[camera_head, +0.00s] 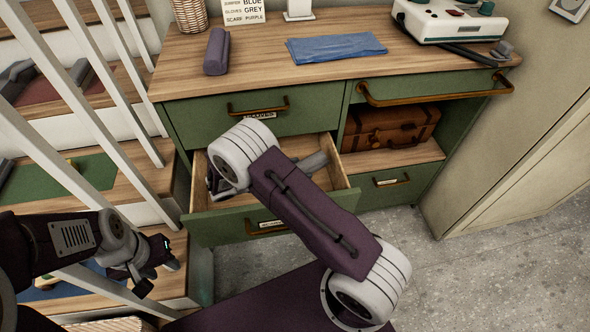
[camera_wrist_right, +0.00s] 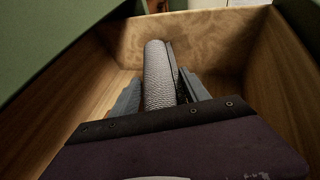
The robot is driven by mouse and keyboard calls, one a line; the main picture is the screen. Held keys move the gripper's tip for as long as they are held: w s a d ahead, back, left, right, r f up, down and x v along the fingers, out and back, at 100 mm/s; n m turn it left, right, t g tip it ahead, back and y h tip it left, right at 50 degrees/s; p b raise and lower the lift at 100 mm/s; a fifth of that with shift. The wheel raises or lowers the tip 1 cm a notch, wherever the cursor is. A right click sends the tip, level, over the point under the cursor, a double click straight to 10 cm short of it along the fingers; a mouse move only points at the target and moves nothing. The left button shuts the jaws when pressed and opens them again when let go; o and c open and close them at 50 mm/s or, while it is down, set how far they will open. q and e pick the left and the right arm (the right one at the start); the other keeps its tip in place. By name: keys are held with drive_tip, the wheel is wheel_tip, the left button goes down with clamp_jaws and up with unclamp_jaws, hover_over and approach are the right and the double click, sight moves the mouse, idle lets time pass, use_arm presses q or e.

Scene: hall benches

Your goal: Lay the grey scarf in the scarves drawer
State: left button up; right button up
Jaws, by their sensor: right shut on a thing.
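The grey scarf (camera_wrist_right: 158,75) is a rolled, knitted cylinder. My right gripper (camera_wrist_right: 160,92) is shut on it, with a finger on each side, inside an open wooden drawer (camera_wrist_right: 205,42). In the head view the grey scarf (camera_head: 314,162) shows partly past my right arm, which hides most of that gripper. The open drawer (camera_head: 225,228) is the lower left one of the green cabinet; its front label is hard to read. Whether the scarf touches the drawer floor I cannot tell. My left gripper (camera_head: 157,274) is open and empty, left of the drawer.
On the cabinet top (camera_head: 280,77) are a dark purple roll (camera_head: 217,52), a folded blue cloth (camera_head: 335,48), a sign (camera_head: 243,10) and a white device (camera_head: 450,22). A brown case (camera_head: 390,127) sits in the right compartment. White railings (camera_head: 75,115) and steps stand at left.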

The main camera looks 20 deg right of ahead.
drive_tip(key=shift+w, duration=0.1)
drive_tip(key=shift+f, duration=0.3)
drive_tip(key=shift+f, duration=0.35)
drive_tip(key=o, duration=1.4)
